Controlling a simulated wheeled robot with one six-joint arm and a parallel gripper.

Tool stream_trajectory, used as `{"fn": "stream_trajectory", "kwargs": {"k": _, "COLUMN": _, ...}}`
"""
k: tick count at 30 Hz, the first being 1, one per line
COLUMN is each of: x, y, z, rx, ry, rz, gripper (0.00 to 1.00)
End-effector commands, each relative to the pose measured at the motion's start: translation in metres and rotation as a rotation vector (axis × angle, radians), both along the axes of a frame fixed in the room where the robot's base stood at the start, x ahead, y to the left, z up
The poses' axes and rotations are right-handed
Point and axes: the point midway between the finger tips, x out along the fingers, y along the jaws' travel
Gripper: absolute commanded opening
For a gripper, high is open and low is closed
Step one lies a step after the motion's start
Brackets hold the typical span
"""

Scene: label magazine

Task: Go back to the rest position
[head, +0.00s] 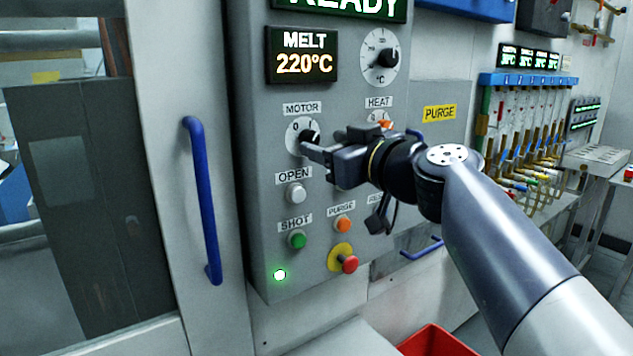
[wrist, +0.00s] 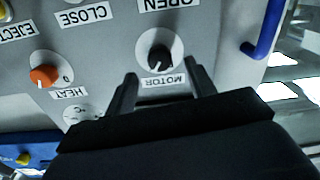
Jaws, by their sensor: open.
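My gripper (head: 314,150) is open in front of the grey control panel (head: 262,90), level with the black MOTOR knob (head: 309,137). In the wrist view, which is upside down, the MOTOR knob (wrist: 160,58) shows just past the two separated fingertips (wrist: 162,77), with the MOTOR label between the fingers. Nothing is held. I cannot tell whether a finger touches the panel. The HEAT knob (wrist: 45,76) is orange and lies to the left in the wrist view. In the head view the gripper partly hides it (head: 384,124).
Below are a white OPEN button (head: 296,194), a green SHOT button (head: 297,240), an orange PURGE button (head: 343,224) and a red stop button (head: 348,264). A blue door handle (head: 203,200) stands at left. A red bin (head: 435,342) is below. Displays read MELT 220°C and READY.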

Motion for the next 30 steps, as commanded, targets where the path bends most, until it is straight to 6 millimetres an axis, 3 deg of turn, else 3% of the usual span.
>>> {"fn": "stream_trajectory", "kwargs": {"k": 3, "x": -0.017, "y": -0.014, "z": -0.002, "rx": 0.001, "ry": -0.001, "rz": -0.004, "gripper": 0.52}}
{"fn": "stream_trajectory", "kwargs": {"k": 10, "x": -0.037, "y": -0.027, "z": -0.001, "rx": 0.002, "ry": 0.001, "rz": -0.001, "gripper": 0.52}}
{"fn": "stream_trajectory", "kwargs": {"k": 30, "x": -0.042, "y": -0.025, "z": -0.009, "rx": 0.006, "ry": 0.038, "rz": 0.017, "gripper": 0.52}}
